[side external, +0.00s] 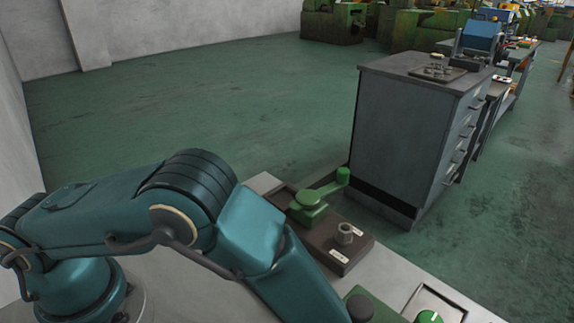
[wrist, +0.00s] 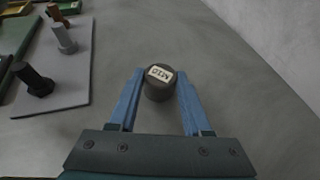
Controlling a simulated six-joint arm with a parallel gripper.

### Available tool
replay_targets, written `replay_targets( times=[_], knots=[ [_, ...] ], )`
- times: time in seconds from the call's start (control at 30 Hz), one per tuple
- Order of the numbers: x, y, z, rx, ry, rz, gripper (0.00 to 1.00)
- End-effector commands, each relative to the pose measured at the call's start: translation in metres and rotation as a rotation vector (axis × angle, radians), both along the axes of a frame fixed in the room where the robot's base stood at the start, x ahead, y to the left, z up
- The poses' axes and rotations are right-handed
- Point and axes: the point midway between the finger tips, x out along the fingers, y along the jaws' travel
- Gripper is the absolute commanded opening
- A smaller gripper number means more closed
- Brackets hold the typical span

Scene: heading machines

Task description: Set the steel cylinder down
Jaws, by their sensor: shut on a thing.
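The steel cylinder (wrist: 159,90) is dark grey with a white label on its top, printed with dark characters. In the wrist view it sits between the blue fingers of my gripper (wrist: 158,92), which is shut on it near the fingertips. A plain grey surface lies beyond and around it. I cannot tell whether the cylinder's base touches that surface. In the side external view my arm reaches down past the lower edge, so my gripper and the cylinder are out of that picture.
In the wrist view a grey plate (wrist: 75,84) at left bears a black bolt-like part (wrist: 36,82) and a grey one (wrist: 63,38). A brown board (side external: 318,228) with a green crank (side external: 312,205) and a nut (side external: 345,234) lies on the bench. Right of the cylinder is clear.

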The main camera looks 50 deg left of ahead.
Motion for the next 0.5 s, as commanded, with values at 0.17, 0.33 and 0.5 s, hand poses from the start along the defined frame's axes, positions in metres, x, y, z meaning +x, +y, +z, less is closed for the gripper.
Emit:
replay_targets(
  times=[0.17, 0.33, 0.5],
  knots=[
    [0.0001, -0.0003, -0.002, -0.002, 0.001, 0.0, 0.0],
    [0.0001, 0.0, -0.0029, 0.0, 0.0, 0.0, 0.79],
    [0.0, 0.0001, -0.0029, 0.0, 0.0, 0.0, 0.79]
  ],
)
